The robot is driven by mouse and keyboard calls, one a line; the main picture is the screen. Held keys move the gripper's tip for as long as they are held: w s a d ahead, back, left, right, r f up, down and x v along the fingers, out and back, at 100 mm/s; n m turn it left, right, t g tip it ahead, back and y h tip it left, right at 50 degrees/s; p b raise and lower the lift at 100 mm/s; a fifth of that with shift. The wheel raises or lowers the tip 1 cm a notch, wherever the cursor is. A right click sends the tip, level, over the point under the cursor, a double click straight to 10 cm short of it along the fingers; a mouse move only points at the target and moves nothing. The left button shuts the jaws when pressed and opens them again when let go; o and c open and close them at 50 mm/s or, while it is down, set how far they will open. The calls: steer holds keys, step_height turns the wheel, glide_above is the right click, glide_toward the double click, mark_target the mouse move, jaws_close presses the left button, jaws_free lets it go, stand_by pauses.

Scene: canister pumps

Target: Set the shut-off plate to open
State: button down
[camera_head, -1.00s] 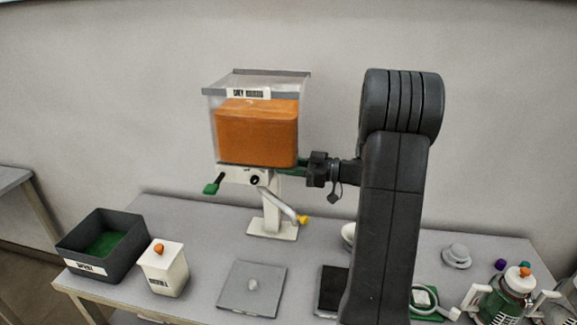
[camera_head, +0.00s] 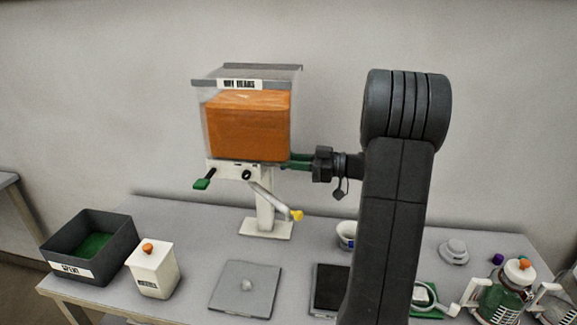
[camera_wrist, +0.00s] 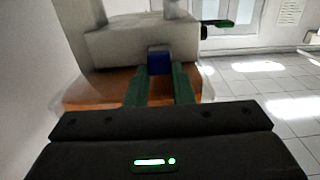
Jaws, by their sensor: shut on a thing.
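The dispenser has a clear hopper (camera_head: 206,120) with an orange block of contents, on a white body (camera_head: 225,170) and stand (camera_head: 264,212). My gripper (camera_head: 292,160) reaches the body's right side, below the hopper. In the wrist view, its green fingers (camera_wrist: 160,85) are shut on a blue tab (camera_wrist: 159,62) at the white body (camera_wrist: 115,45); I take it as the shut-off plate's end. The rest of the plate is hidden inside the body. The head view does not show the blue tab.
A green-ended handle (camera_head: 203,183) sticks out at the body's left, and a spout with a yellow tip (camera_head: 296,215) slopes down. A dark bin (camera_head: 115,262), a white lidded canister (camera_head: 153,272), a grey plate (camera_head: 228,298) and a jug (camera_head: 500,300) stand on the table.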

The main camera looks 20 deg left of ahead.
steer(key=c, duration=1.2)
jaws_free()
steer(key=shift+d, duration=0.2)
steer(key=shift+c, duration=0.2)
steer(key=b+v, duration=0.3)
steer(key=v, duration=1.1)
steer(key=shift+a, duration=0.2)
steer(key=p+x, duration=0.4)
steer(key=x, duration=1)
steer(key=shift+a, duration=0.4)
